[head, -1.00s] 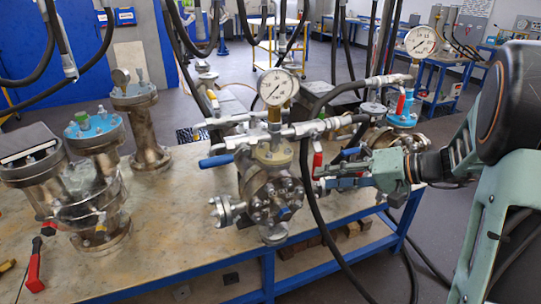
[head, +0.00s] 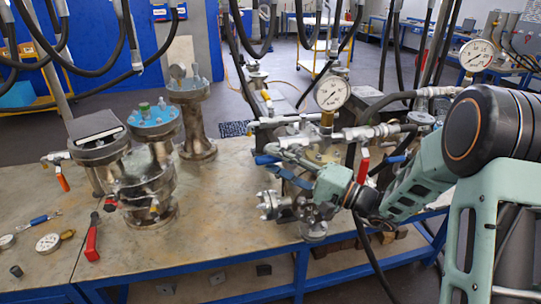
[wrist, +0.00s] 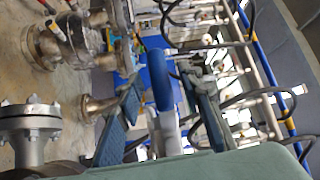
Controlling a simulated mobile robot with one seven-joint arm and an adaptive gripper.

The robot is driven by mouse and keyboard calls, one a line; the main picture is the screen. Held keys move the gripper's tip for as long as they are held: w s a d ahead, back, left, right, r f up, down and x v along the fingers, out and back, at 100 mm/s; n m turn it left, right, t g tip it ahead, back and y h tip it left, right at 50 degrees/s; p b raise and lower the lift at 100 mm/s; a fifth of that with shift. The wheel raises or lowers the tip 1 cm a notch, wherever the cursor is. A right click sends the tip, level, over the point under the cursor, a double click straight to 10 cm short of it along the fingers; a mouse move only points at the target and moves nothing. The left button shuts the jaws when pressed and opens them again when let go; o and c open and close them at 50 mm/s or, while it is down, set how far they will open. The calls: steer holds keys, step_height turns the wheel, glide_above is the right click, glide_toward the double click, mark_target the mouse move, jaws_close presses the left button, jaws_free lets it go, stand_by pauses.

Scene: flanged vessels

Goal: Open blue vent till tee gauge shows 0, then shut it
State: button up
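The tee gauge (head: 332,95), a white dial, stands above the pipework of the middle vessel (head: 314,228). Its reading is too small to tell. The blue vent handle (head: 266,160) sticks out on the left side of the tee, below the gauge. My gripper (head: 288,168) is in front of the tee, at the handle, and hides much of the vessel's top. In the wrist view the blue handle (wrist: 161,80) lies between the two fingers of my gripper (wrist: 165,105). The fingers are apart, with a gap visible beside the handle; firm contact does not show.
A red-handled valve (head: 364,165) is just right of my gripper. Flanged vessels (head: 147,190) stand to the left, with a red-handled tool (head: 92,238) and a loose gauge (head: 48,242) on the bench (head: 230,235). Hoses hang above. The bench's front middle is clear.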

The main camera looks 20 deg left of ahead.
steer(key=shift+x, duration=1.05)
jaws_close()
